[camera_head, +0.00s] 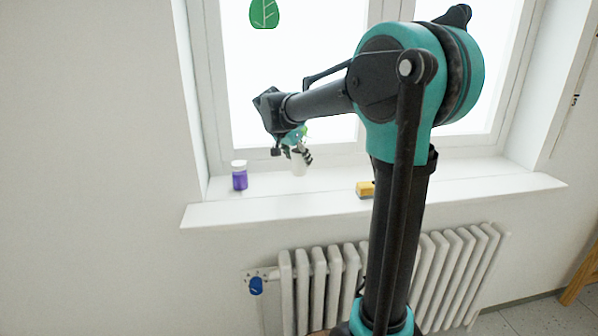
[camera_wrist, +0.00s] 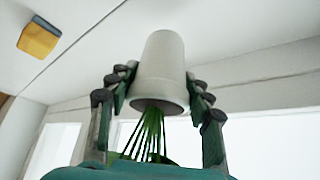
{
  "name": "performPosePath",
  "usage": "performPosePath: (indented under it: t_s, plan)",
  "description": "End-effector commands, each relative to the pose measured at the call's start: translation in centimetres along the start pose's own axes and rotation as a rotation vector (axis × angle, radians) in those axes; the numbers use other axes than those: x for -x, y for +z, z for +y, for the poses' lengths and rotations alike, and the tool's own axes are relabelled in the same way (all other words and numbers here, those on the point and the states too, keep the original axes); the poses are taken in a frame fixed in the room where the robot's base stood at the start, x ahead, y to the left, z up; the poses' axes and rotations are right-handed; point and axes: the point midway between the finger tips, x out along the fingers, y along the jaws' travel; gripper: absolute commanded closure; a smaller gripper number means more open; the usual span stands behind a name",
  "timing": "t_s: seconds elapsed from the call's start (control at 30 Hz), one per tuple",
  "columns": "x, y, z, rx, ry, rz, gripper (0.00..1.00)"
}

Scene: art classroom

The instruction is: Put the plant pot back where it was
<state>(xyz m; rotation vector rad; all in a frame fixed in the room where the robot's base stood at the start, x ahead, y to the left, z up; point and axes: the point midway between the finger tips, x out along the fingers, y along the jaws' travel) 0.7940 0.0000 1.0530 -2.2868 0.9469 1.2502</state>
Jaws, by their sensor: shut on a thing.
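The plant pot (camera_head: 299,168) is white with green leaves and is upright in the head view, at the windowsill (camera_head: 290,205). My gripper (camera_head: 298,155) is shut on it, with fingers on both sides. In the wrist view the pot (camera_wrist: 160,65) appears inverted, its green stems (camera_wrist: 149,135) pointing down between the fingers of my gripper (camera_wrist: 160,88). I cannot tell whether the pot's base touches the sill or is slightly above it.
A purple jar with a white lid (camera_head: 239,176) stands on the sill left of the pot. A yellow block with a dark grey side (camera_head: 365,189) lies to the right, also in the wrist view (camera_wrist: 38,39). Sill between them is clear. A radiator (camera_head: 320,285) is below, the window behind.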

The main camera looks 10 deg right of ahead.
Motion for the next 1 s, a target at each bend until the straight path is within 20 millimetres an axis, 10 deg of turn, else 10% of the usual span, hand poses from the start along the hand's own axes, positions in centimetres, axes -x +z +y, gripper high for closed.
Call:
performPosePath:
  t_s: [0.77, 0.8, 1.0]
  plan:
    - [-3.9, 2.5, 0.0, 0.000, 0.000, 0.000, 0.91]
    - [-4.0, 2.5, 0.0, 0.000, 0.000, 0.000, 0.49]
    - [-4.0, 2.5, 0.0, 0.000, 0.000, 0.000, 0.29]
